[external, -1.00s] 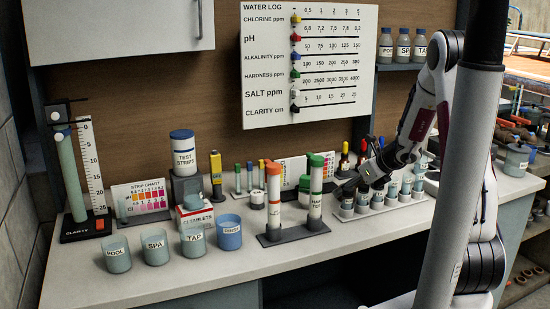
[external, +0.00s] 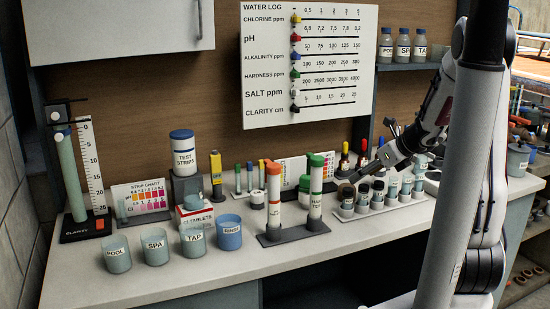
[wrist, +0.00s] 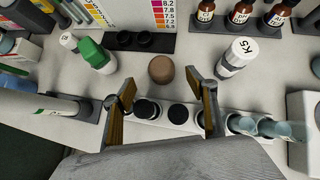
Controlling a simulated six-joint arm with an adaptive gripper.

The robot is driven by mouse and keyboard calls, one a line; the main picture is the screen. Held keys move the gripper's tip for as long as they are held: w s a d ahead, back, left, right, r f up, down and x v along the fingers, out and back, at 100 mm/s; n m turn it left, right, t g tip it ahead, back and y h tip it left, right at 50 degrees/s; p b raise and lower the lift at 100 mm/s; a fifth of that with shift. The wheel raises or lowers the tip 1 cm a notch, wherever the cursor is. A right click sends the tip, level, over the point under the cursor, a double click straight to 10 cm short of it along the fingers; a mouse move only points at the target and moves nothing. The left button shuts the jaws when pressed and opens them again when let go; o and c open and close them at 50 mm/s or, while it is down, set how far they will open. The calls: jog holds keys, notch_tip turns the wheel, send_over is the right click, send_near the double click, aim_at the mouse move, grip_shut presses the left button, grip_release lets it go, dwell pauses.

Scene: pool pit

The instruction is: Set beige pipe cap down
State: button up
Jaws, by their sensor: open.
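In the wrist view a round brownish-beige cap (wrist: 161,69) shows just beyond and between my fingertips. It appears to rest on the counter beside the rack of jars; its underside is hidden. My gripper (wrist: 160,82) is open, one finger on each side and a gap to the cap. In the external view my gripper (external: 356,177) hangs low over the jar rack, tilted down to the left. I cannot make out the cap clearly there.
The white rack (external: 378,207) of dark-lidded jars lies below my gripper. A tube stand (external: 285,234) is to its left. In the wrist view a white K5 bottle (wrist: 238,57) and a green-capped bottle (wrist: 97,56) flank the cap. The counter's front strip (external: 330,245) is clear.

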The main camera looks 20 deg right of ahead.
jog(key=shift+v, duration=2)
jog(key=shift+a, duration=0.1)
jog(key=s+a+r+n+g, duration=0.3)
jog(key=s+a+r+n, duration=0.2)
jog(key=s+a+n, duration=0.95)
jog(key=s+d+r+n+h, duration=0.2)
jog(key=s+n, duration=0.7)
jog(key=n, duration=0.9)
jog(key=shift+s+d+h, duration=0.15)
jog(key=shift+d+h, duration=0.25)
